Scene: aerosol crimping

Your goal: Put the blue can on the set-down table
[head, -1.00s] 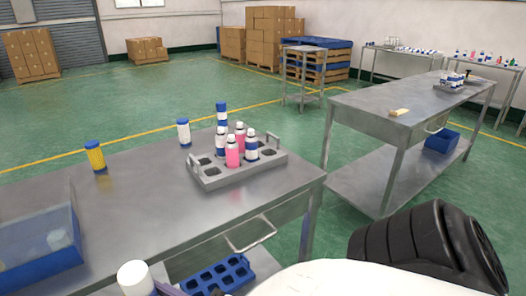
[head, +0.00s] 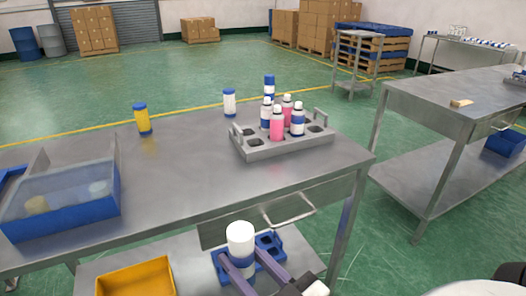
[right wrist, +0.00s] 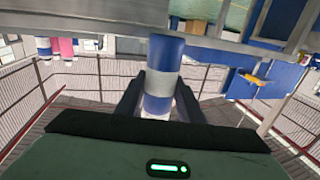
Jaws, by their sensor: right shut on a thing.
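My right gripper (head: 246,262) is shut on a blue and white can (head: 240,238), held upright in front of the near table's front edge, over its lower shelf. The right wrist view shows the blue-banded can (right wrist: 164,75) between the dark fingers. Its lower part is partly hidden by the fingers in the head view. No table is labelled as the set-down table. My left gripper is not in view.
A blue crate (head: 270,243) and a yellow bin (head: 135,280) are below. Green floor separates the tables.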

